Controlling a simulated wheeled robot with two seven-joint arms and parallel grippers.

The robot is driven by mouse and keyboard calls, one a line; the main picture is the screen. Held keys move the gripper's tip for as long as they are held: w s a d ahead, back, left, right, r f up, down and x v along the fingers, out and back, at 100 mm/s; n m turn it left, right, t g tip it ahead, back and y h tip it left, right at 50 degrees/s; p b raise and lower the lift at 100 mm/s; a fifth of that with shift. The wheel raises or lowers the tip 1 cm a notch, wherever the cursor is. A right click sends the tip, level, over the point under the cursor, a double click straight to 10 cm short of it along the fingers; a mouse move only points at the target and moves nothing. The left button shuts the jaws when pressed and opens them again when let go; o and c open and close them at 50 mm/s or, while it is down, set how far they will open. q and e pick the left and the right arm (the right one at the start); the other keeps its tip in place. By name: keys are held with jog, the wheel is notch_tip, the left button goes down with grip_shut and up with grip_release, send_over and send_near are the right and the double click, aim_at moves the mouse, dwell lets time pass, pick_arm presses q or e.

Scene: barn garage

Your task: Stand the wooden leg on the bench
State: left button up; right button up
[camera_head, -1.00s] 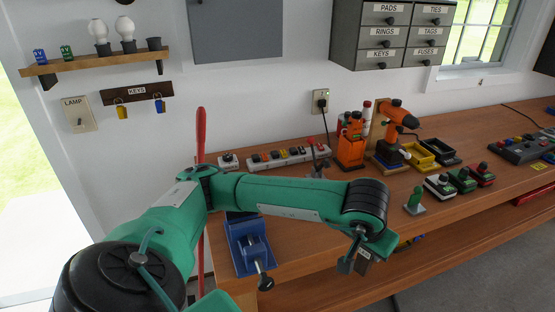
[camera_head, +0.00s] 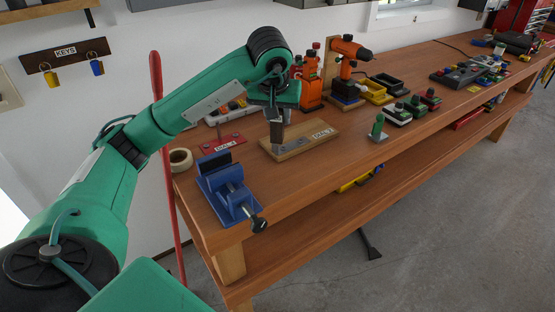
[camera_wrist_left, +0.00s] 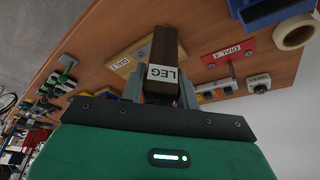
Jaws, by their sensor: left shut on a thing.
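The wooden leg (camera_wrist_left: 165,50) is a dark brown square block with a white LEG label. In the left wrist view it is held between the fingers of my left gripper (camera_wrist_left: 161,88), which is shut on it. In the head view my left gripper (camera_head: 278,115) points down over the bench (camera_head: 330,165), with the leg below it in front of the wooden DIAL 2 board (camera_head: 298,142). I cannot tell whether the leg's lower end touches the board or bench. My right gripper is not in view.
A green piece (camera_head: 377,127) stands to the right. Bare bench lies in front of the board.

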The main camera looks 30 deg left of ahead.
aim_at(277, 142)
pick_arm(q)
notch_tip(277, 142, down, 9)
jog(key=shift+f+p, duration=0.1)
jog(key=shift+p, duration=0.55)
notch_tip(277, 142, down, 4)
jog(key=shift+f+p, duration=0.15)
jog(key=shift+p, duration=0.25)
jog(key=shift+f, duration=0.2)
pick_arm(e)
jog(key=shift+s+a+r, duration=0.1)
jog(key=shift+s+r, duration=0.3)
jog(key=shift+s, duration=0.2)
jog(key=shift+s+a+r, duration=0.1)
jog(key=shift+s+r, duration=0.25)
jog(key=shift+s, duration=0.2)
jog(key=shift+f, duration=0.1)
pick_arm(q)
jog(key=o, duration=0.6)
jog(key=shift+f, duration=0.15)
jog(key=shift+c, duration=0.2)
jog(key=o, duration=0.4)
jog(key=shift+o, duration=0.2)
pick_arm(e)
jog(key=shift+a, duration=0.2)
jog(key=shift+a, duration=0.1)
